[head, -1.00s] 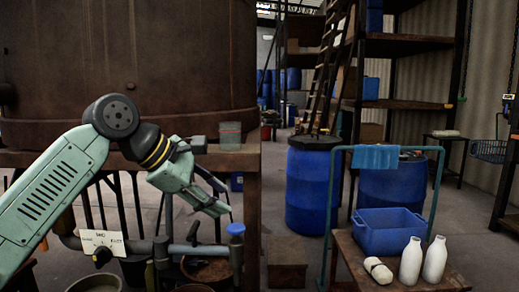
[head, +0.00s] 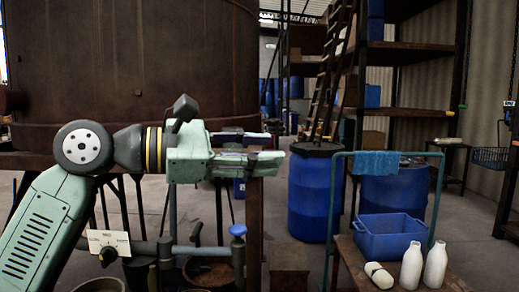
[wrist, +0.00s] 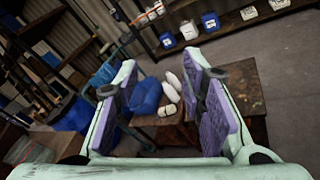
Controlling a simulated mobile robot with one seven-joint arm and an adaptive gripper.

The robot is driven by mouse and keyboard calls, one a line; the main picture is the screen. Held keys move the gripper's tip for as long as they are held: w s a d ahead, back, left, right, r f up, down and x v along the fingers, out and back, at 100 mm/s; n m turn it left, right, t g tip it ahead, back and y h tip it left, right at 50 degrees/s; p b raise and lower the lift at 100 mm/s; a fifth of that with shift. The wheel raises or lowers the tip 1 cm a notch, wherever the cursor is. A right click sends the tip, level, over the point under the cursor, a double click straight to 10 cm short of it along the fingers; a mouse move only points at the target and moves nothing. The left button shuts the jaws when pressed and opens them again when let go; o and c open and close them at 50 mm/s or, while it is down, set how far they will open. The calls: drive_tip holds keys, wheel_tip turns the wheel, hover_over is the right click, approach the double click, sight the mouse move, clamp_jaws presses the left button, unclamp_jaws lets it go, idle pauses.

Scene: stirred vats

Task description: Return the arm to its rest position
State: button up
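My arm reaches in from the left of the head view, its forearm rising to the elbow and its end held level. My gripper (head: 262,150) points right, in front of the rusty vat's lower right edge. In the wrist view my gripper (wrist: 160,85) is open, with a clear gap between its purple-padded fingers and nothing held. Beyond the gap, at a distance, lie the blue bin and white bottles.
A large rusty vat (head: 130,65) stands behind my arm. Below it are a dial plate (head: 108,243) and a blue-topped valve (head: 238,230). At right, a wooden table (head: 350,262) bears a blue bin (head: 391,236) and white bottles (head: 411,266). Blue drums stand behind.

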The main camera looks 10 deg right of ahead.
drive_tip(key=shift+s+r+h, duration=0.35)
drive_tip(key=shift+s+h, duration=0.05)
drive_tip(key=shift+s, duration=0.05)
